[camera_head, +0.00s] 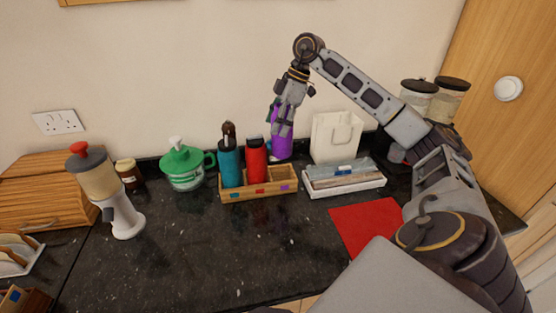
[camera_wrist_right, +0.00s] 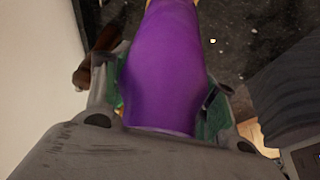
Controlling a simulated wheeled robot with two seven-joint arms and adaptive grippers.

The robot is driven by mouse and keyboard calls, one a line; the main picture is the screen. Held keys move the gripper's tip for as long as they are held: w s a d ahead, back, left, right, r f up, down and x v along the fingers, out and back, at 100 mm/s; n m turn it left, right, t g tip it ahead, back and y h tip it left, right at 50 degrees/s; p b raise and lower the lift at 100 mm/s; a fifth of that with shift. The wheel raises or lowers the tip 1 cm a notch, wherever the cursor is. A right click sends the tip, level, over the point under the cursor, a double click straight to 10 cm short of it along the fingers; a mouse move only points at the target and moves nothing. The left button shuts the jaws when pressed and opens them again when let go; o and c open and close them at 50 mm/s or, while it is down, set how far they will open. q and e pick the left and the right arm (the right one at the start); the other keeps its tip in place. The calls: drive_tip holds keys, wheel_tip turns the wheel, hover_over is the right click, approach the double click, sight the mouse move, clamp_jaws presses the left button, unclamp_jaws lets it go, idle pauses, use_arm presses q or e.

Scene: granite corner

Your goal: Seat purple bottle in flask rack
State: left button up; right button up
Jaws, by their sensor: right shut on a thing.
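A purple bottle (camera_head: 281,143) is held upright or nearly so by my right gripper (camera_head: 284,118), above and behind the right end of the flask rack. It fills the middle of the right wrist view (camera_wrist_right: 165,70) between the fingers. The wooden flask rack (camera_head: 240,194) stands on the counter near the wall, with coloured marks on its front. A teal bottle (camera_head: 230,165) and a red bottle (camera_head: 255,162) stand in its left and middle slots. The right slot, by the purple mark, looks empty. Whether the purple bottle touches the rack is unclear. My left gripper is out of view.
A white tray (camera_head: 345,188) stands right of the rack, with a white bag (camera_head: 336,138) behind it. A red mat (camera_head: 365,225) lies in front. A green-lidded jug (camera_head: 186,167) stands left of the rack. The counter (camera_head: 220,245) in front is clear.

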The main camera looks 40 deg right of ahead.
sight(278, 158)
wheel_tip(278, 158, down, 8)
drive_tip(key=shift+b, duration=0.35)
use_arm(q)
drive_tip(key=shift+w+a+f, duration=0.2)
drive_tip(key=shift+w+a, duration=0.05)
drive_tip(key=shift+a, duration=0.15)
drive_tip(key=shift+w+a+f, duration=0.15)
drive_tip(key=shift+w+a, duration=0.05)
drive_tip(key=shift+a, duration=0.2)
use_arm(e)
drive_tip(key=shift+f, duration=0.55)
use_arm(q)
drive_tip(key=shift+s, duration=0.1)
use_arm(e)
drive_tip(key=shift+f, duration=0.45)
wheel_tip(278, 158, down, 2)
drive_tip(key=shift+f, duration=0.75)
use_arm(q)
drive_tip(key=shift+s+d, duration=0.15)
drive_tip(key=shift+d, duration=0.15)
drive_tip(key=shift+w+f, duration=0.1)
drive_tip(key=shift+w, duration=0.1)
